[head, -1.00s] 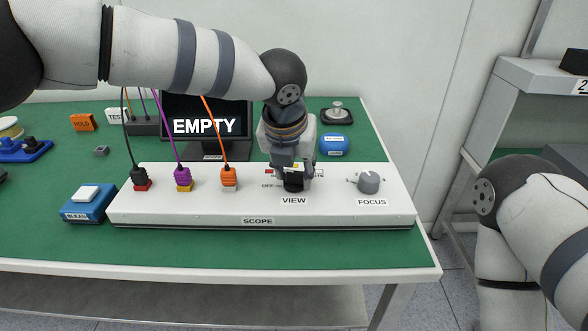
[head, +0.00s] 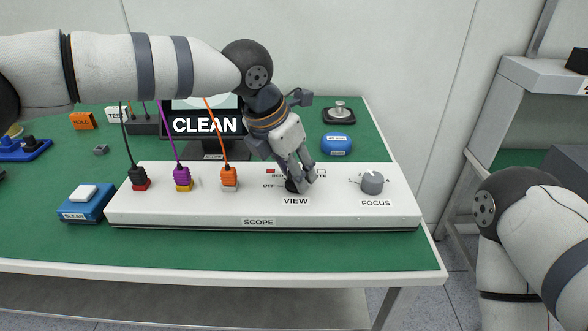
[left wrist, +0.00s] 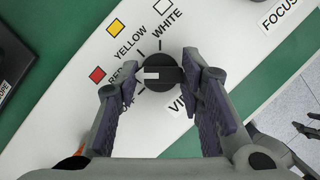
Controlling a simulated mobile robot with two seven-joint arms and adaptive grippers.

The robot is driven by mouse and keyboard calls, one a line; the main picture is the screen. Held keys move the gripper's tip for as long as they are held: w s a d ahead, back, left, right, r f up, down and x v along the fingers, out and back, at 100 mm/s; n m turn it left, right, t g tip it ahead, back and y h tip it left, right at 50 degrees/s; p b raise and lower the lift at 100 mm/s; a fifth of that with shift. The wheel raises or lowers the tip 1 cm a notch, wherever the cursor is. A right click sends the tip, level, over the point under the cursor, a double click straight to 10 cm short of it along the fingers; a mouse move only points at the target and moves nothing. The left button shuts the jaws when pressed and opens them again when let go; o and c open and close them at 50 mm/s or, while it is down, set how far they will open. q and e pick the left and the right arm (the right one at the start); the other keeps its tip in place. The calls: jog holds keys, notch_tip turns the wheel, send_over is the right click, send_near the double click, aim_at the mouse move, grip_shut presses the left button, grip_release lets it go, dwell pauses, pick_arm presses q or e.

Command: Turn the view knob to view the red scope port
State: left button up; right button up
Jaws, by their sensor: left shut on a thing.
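The view knob (left wrist: 160,74) is round and black with a white pointer mark. The mark points left in the left wrist view, toward the RED label beside a red square (left wrist: 97,75). My left gripper (head: 300,178) is shut on the view knob, its fingers on either side; in the head view they partly hide it. The knob sits on the white SCOPE panel (head: 330,210). The red scope port (head: 141,186) is at the panel's left, with a black plug in it. The screen (head: 207,125) reads CLEAN.
The focus knob (head: 371,182) is right of the view knob. A purple plug (head: 182,175) and an orange plug (head: 229,175) stand left of it with their cables.

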dwell(0.4)
pick_arm(q)
jog(key=o, duration=1.2)
jog(key=shift+c, duration=0.2)
jog(key=v, duration=1.2)
